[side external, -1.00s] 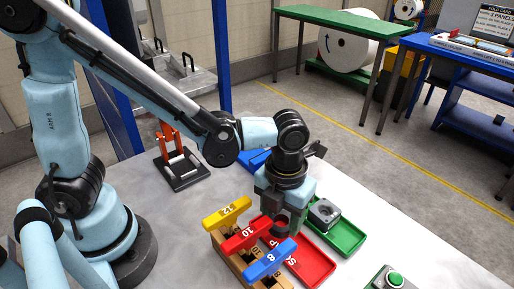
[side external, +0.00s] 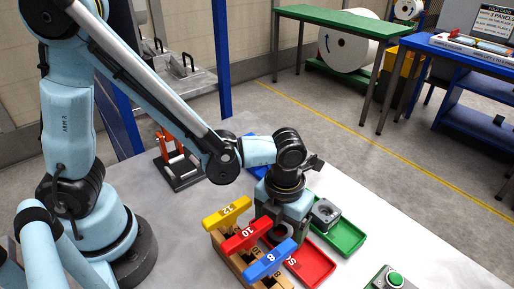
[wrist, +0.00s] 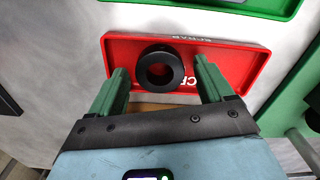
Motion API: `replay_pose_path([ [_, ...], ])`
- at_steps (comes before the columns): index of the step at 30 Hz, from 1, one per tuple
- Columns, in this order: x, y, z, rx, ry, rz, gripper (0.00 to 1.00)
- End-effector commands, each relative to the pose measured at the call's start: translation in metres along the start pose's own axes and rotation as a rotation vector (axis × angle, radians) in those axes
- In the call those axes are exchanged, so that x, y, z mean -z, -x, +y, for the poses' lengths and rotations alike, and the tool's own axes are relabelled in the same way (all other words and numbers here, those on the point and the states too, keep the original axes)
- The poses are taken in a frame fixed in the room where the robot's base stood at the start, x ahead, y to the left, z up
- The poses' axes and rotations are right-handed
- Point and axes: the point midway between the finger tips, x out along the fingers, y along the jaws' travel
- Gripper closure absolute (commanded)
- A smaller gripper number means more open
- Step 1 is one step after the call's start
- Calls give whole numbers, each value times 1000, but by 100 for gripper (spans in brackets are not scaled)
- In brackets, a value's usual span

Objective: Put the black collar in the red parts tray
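The black collar (wrist: 160,68) is a thick dark ring. In the wrist view it lies flat inside the red parts tray (wrist: 232,66), left of centre, between the tips of my gripper (wrist: 160,70). My gripper's two green fingers stand on either side of it, with a narrow gap showing on each side, so it is open. In the side view my gripper (side external: 283,228) points down low over the red tray (side external: 318,262). The collar is partly hidden there by the fingers and handles.
A green tray (side external: 345,238) holding a grey metal part (side external: 325,214) is just behind the red one. A wooden rack (side external: 232,258) with yellow, red and blue T-handles stands close in front. A green button box (side external: 392,279) is at right.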

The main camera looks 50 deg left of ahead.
Motion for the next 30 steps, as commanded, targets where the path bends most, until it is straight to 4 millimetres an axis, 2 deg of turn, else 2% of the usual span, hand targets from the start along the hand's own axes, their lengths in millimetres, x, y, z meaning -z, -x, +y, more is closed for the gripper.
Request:
replay_pose_path([
  [7, 0, 3, 0, 0, 0, 0, 19],
  [11, 0, 12, 0, 0, 0, 0, 19],
  [30, 0, 101, 0, 0, 0, 0, 19],
])
